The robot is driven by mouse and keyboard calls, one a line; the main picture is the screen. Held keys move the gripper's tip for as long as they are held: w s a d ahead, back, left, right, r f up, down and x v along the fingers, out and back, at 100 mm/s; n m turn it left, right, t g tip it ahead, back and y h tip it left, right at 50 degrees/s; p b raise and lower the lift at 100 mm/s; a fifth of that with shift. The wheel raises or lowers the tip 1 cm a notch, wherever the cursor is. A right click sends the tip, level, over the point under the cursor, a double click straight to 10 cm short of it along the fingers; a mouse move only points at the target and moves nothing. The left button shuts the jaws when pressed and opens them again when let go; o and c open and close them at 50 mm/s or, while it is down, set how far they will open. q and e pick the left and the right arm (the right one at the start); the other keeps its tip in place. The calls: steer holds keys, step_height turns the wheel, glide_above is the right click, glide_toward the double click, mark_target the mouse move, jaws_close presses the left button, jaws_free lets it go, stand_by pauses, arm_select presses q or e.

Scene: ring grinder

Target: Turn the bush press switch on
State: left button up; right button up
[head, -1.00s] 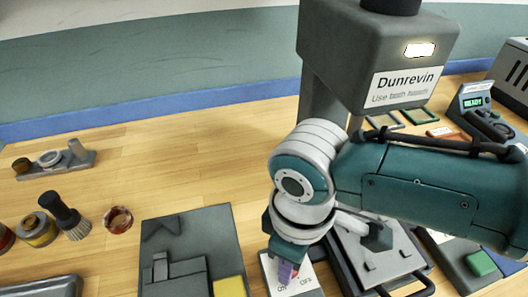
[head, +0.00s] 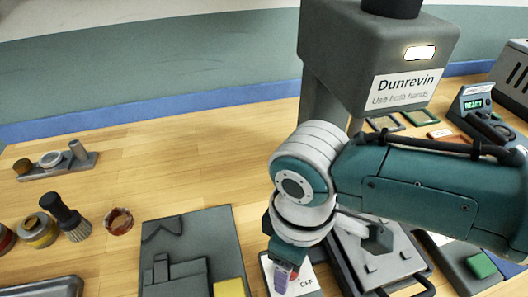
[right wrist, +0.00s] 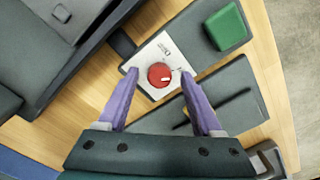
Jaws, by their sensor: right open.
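The press switch is a red round knob (right wrist: 160,75) with a white pointer mark, on a pale plate (right wrist: 150,54) with printed labels. The pointer runs towards the right in the right wrist view; the lettering there is too small to read surely. In the head view the plate (head: 306,283) shows the word OFF, and the knob is hidden by my gripper. My right gripper (right wrist: 160,71) is open, with its purple fingers on either side of the knob; whether they touch it I cannot tell. It also shows in the head view (head: 281,280), pointing down. My left gripper is in neither view.
The grey press (head: 345,60) labelled Dunrevin stands behind my right arm. A dark tray with a handle (head: 362,262) lies right of the switch plate. A dark fixture (head: 214,232) with a yellow block (head: 230,287) lies left. A green block (right wrist: 227,27) sits near the plate.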

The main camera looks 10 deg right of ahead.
step_height(320, 180, up, 8)
steer(key=shift+r+p, duration=0.25)
steer(key=shift+p, duration=0.95)
steer(key=shift+r, duration=0.7)
